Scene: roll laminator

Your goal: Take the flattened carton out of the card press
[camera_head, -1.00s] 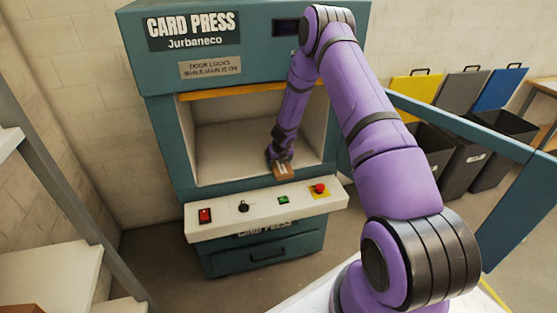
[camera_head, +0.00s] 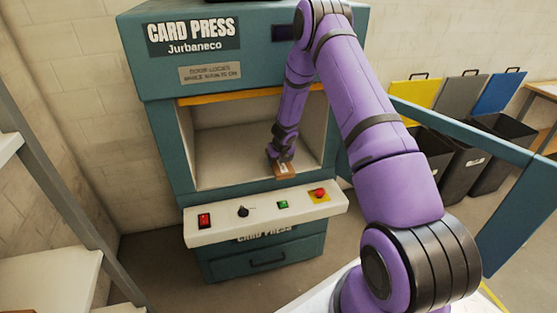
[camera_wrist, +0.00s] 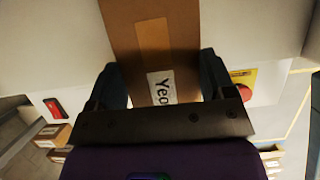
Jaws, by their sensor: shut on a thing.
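The card press (camera_head: 160,130) is a teal machine with its chamber open at the front. The flattened carton (camera_head: 284,170) is brown, with a tan tape strip and a white label, and lies at the front of the chamber floor, near the opening. In the wrist view the carton (camera_wrist: 150,45) runs between the two fingers, its label partly covered by the gripper body. My gripper (camera_head: 279,159) is inside the chamber opening and is shut on the carton; its fingers also show in the wrist view (camera_wrist: 165,85).
A white control ledge (camera_head: 225,227) juts out below the opening, with a red switch (camera_head: 204,221), a black knob (camera_head: 243,211), a green button (camera_head: 283,204) and a red stop button (camera_head: 319,193). The teal door (camera_head: 460,125) stands open at right. Dark bins (camera_head: 505,150) stand beyond; white shelves (camera_head: 50,275) are at left.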

